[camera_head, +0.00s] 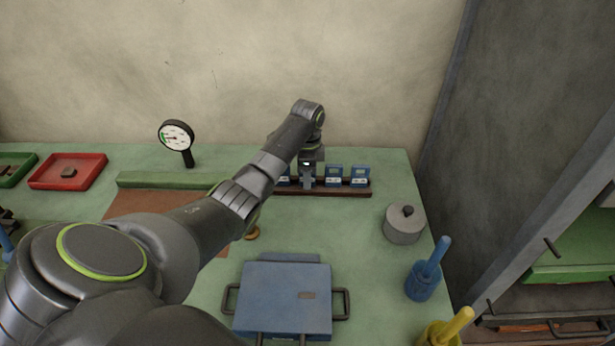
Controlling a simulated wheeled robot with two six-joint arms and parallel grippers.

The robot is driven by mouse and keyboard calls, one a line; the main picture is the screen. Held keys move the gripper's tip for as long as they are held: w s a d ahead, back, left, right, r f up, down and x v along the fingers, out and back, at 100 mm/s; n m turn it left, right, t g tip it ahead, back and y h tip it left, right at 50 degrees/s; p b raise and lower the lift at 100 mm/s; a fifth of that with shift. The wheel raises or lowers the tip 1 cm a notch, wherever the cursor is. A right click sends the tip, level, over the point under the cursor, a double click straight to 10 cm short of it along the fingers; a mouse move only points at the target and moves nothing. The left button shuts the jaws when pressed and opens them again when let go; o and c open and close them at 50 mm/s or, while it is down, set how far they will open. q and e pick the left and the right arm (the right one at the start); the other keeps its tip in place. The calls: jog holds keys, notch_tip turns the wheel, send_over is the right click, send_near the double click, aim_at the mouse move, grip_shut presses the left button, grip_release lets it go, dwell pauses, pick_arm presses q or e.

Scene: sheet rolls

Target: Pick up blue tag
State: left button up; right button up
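Several blue tags with white lower parts stand upright in a dark brown rack (345,192) at the back of the green table. Two show clearly, one blue tag (333,174) and another blue tag (360,175) at the right end. A further blue tag (284,181) shows partly to the left, behind my arm. My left gripper (308,182) points down at the rack, between the left tag and the two right ones. Its fingers are small and dark here, and I cannot tell whether they are apart or hold a tag. My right gripper is not in view.
A dial gauge (176,136), red tray (68,171) and green tray (14,168) stand at the back left. A blue box with handles (283,298) lies in front. A grey lidded pot (404,224), blue-handled pot (423,284) and yellow-handled one (440,335) stand right.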

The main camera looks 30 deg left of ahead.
pick_arm(q)
jog(key=shift+c, duration=0.4)
grip_shut()
jog(key=shift+r, duration=0.15)
notch_tip(320, 180, up, 10)
jog(key=shift+f, duration=0.1)
